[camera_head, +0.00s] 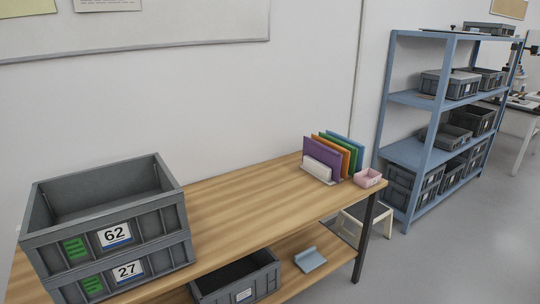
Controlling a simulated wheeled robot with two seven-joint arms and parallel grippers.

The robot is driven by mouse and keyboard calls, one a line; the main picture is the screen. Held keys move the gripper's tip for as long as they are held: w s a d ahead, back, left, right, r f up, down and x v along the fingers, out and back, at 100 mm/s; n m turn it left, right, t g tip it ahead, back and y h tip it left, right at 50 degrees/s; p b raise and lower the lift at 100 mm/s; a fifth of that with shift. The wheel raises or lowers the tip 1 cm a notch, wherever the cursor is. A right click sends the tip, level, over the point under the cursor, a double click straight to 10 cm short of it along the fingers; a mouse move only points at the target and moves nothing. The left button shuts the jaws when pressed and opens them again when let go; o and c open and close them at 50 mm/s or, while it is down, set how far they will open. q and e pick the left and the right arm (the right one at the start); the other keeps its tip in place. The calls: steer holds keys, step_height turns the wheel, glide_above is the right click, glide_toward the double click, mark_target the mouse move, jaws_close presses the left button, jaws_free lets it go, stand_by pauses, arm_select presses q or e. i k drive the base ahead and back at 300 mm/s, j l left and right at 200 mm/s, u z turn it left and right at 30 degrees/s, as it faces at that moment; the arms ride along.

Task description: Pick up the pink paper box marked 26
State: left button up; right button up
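A small pink box (368,178) sits on the wooden table top near its far right end. It is open at the top and has a small pale label on its side; the marking is too small to read. It stands just right of a file holder with coloured folders. Neither of my grippers is in view.
Grey crates marked 62 (115,236) and 27 (128,271) are stacked at the table's left. The wooden table (240,205) is clear between. A blue shelf (408,150) with grey crates stands right.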

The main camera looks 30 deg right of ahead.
mark_target(366, 178)
steer(key=z, duration=1.75)
steer(key=i+j, duration=0.1)
steer(key=i, duration=1.3)
